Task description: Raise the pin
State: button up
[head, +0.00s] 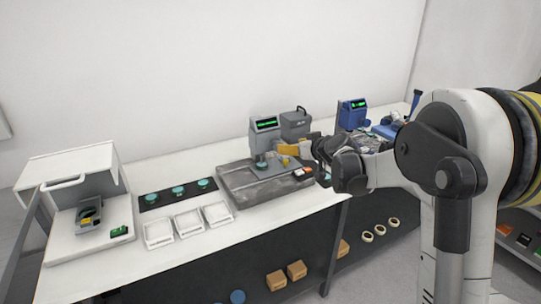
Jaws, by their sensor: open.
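In the head view, a grey instrument with a green display (265,125) stands on a dark stone-like slab (235,183) on the white bench. I cannot pick out the pin; it is too small or hidden. My gripper (320,157) is at the right end of the slab, coming in from the right. It is dark and seen partly side-on, with its fingers towards the instrument. It is open, and I see nothing held in it. My wrist hides part of the bench behind it.
A grey box unit (296,125) stands behind the slab. A blue instrument (352,114) is further right. Three white trays (187,222) and a dark strip with teal discs (178,191) lie left. A hooded white cabinet (75,172) stands far left. Small boxes (297,270) sit below.

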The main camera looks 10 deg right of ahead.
aim_at(273, 143)
jog(key=b+x, duration=0.1)
jog(key=x, duration=0.2)
jog(key=b+x, duration=0.1)
jog(key=x, duration=0.3)
jog(key=b+x, duration=0.1)
jog(key=x, duration=0.3)
jog(key=shift+w+d+f, duration=0.2)
jog(key=shift+w+f, duration=0.05)
jog(key=shift+f, duration=0.1)
jog(key=c, duration=1.2)
